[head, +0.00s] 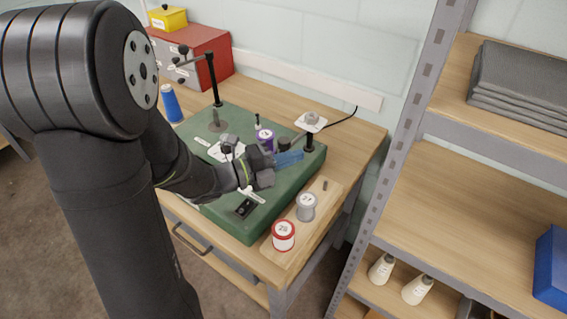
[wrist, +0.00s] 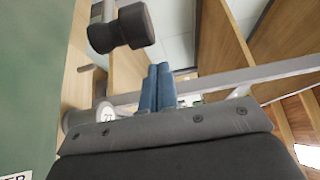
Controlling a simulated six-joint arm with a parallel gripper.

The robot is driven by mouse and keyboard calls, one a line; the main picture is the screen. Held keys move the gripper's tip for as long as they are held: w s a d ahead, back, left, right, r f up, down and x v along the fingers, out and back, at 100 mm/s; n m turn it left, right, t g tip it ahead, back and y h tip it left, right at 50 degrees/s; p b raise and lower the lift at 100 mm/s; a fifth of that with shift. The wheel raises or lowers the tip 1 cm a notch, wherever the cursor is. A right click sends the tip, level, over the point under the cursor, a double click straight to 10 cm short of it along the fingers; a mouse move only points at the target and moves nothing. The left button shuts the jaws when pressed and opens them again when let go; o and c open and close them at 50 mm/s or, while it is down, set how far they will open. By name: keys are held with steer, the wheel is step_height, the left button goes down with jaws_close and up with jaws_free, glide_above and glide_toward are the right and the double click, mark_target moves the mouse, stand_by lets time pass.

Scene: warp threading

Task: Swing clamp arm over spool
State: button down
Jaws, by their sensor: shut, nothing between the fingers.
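In the head view, a purple spool (head: 265,139) stands on the green base (head: 250,222), partly hidden by my wrist. My gripper (head: 291,158) is to the right of the spool, above the base's right part. Its blue fingers (wrist: 158,88) are shut together and empty. A dark knob (head: 284,145) is just behind the fingers. A dark knob on a grey rod (wrist: 122,27) shows in the wrist view, apart from the fingertips. I cannot tell for sure which part is the clamp arm. A short black post (head: 310,142) stands at the base's right corner.
A tall black post with a side arm (head: 213,80) rises at the base's back. A blue spool (head: 171,103) stands at the left. A shelf rack (head: 400,140) is at the right.

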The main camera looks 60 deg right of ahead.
mark_target(282, 147)
steer(key=shift+w+d, duration=0.15)
steer(key=shift+w, duration=0.55)
steer(key=shift+w+d, duration=0.1)
steer(key=shift+w, duration=0.55)
steer(key=shift+w, duration=0.1)
steer(key=shift+w+m+g+y, duration=0.7)
steer(key=shift+w+m+g, duration=0.1)
steer(key=shift+w+g, duration=0.3)
steer(key=w+d+m+g+y, duration=0.1)
steer(key=w+d, duration=0.2)
steer(key=w, duration=0.6)
steer(key=shift+w+d+g, duration=0.25)
steer(key=shift+g, duration=0.05)
steer(key=shift+a+r, duration=0.1)
steer(key=s+a, duration=0.3)
steer(key=a, duration=0.1)
steer(key=w+a+y, duration=0.1)
steer(key=w+a, duration=0.1)
steer(key=w, duration=0.7)
steer(key=shift+w+m, duration=0.3)
steer(key=shift+w, duration=0.05)
